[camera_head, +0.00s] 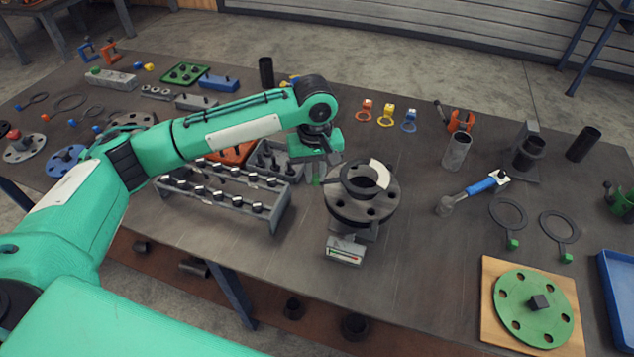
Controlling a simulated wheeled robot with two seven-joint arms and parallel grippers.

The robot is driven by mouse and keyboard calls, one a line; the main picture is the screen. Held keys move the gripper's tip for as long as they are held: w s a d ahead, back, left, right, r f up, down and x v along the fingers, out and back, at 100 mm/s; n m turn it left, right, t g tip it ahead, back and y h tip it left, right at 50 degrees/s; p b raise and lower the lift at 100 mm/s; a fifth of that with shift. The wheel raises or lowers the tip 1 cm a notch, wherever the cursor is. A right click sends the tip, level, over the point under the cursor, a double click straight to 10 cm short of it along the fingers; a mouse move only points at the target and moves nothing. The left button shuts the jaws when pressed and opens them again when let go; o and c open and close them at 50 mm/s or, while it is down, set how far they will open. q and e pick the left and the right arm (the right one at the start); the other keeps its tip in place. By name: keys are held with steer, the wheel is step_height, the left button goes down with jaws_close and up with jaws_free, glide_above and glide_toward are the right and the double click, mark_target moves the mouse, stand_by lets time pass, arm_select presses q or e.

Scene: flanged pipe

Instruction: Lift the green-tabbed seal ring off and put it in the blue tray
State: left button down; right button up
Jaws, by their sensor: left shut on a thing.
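The flanged pipe (362,207) stands upright near the middle of the table, with bolt holes around its upper flange. A dark seal ring (351,187) shows at the flange top, beside a pale section. I cannot tell whether it touches the flange face. My left gripper (318,174) is at the ring's left side, shut on its green tab, which the fingers mostly hide. The blue tray (616,300) is at the right edge, partly cut off. My right gripper is not in view.
Two other green-tabbed rings (508,214) (560,229) lie on the table at right. A green disc (520,290) sits on a wooden board near the tray. A blue-handled tool (475,190) lies right of the pipe. A bolt rack (215,196) stands at left.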

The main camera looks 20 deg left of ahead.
arm_select(q)
step_height(320, 180, up, 16)
steer(key=b, duration=0.1)
steer(key=shift+b, duration=0.3)
steer(key=shift+r+p, duration=2.5)
steer(key=shift+p, duration=0.85)
